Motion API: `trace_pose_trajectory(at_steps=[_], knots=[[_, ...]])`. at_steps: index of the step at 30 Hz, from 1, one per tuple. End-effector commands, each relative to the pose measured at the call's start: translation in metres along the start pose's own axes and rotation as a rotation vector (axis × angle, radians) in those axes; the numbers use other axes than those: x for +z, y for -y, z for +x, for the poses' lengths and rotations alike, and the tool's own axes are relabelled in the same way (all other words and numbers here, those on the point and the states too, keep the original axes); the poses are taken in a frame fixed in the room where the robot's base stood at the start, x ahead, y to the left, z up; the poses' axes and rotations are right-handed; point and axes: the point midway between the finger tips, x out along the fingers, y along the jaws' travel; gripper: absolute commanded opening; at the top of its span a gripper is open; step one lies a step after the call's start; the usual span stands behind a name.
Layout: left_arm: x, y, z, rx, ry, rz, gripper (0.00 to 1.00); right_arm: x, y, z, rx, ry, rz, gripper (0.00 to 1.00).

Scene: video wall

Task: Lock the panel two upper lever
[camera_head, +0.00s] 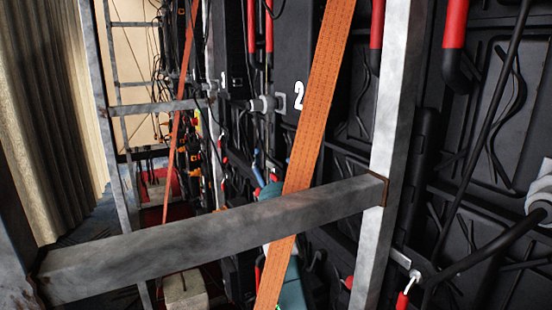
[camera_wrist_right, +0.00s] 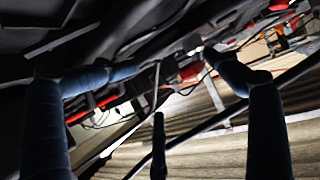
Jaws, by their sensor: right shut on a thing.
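Panel two (camera_head: 318,110) is a black panel with a white "2" near its left edge, in the middle of the head view. My right gripper (camera_head: 272,172), teal, is low in front of its left side, partly behind the orange strap and the grey crossbar. It is shut on a thin part there, apparently a lever, mostly hidden. In the right wrist view its two blue-grey fingers (camera_wrist_right: 173,64) reach in from both sides, close to the dark panel back. Which lever it is cannot be told. My left gripper is not in view.
A grey metal crossbar (camera_head: 210,238) and upright (camera_head: 393,130) stand in front of the panels. An orange strap (camera_head: 320,95) runs diagonally past panel two. Red handles (camera_head: 455,25) and black cables (camera_head: 490,85) are at right. A curtain (camera_head: 50,130) hangs at left.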

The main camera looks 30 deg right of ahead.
Motion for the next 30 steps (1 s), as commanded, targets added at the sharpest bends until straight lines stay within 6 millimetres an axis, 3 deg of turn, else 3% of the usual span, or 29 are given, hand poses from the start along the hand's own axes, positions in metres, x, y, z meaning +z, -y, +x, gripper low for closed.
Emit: trace_pose_trajectory(at_steps=[1,6,12,30], knots=[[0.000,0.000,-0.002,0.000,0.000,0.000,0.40,-0.002,-0.012,0.002,0.019,-0.006,0.000,0.67],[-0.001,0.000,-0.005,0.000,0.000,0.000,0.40,-0.002,-0.014,-0.003,0.019,-0.005,0.000,0.52],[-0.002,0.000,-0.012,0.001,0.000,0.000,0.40,-0.002,-0.018,-0.016,0.018,-0.004,-0.001,0.41],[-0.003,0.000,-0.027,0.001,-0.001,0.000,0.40,-0.004,-0.029,-0.057,0.018,-0.006,0.000,0.38]])
